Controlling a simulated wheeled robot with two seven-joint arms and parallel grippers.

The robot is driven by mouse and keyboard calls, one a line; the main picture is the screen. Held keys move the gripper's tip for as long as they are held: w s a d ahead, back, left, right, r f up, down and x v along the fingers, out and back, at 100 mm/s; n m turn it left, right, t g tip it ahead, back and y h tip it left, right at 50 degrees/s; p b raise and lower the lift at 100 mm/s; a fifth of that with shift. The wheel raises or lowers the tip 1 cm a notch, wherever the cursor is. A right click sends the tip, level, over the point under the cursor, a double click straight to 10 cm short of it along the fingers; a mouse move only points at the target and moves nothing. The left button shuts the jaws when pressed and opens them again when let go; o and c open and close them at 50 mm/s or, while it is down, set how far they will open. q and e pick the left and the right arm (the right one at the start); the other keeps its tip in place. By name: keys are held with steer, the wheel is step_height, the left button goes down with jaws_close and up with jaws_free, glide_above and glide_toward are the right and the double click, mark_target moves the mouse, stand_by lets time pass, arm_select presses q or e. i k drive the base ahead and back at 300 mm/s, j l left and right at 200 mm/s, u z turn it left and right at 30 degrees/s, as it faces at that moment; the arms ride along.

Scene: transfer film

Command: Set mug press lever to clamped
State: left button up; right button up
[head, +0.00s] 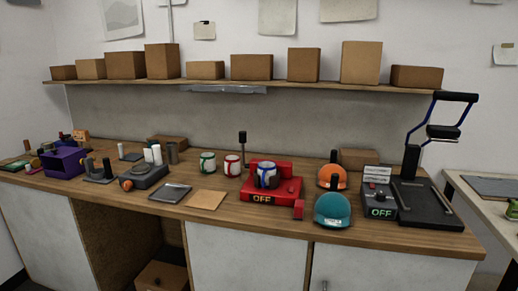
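The red mug press (283,187) stands on the wooden workbench right of the middle and shows the word OFF on its front. A white and blue mug (267,175) sits in the press with dark parts around it. An upright lever (242,150) with a black grip rises at the press's left rear side. From here I cannot tell how tightly the press closes around the mug. Neither of my grippers is in view.
A green-and-white mug (208,163) and a red-and-white mug (232,166) stand left of the press. A teal cap (332,210) and an orange cap (332,178) sit to its right. A heat press (425,203) with a raised handle is at the far right.

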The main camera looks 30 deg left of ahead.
mark_target(242, 136)
steer(key=j+u, duration=0.1)
steer(key=j, duration=0.4)
steer(key=i+j+u, duration=0.1)
steer(key=j, duration=0.45)
steer(key=j+u, duration=0.1)
steer(key=j, duration=0.4)
steer(key=i+j+u, duration=0.1)
steer(key=j, duration=0.4)
steer(key=i+j+u, duration=0.1)
steer(key=j, duration=0.4)
steer(key=i, duration=0.05)
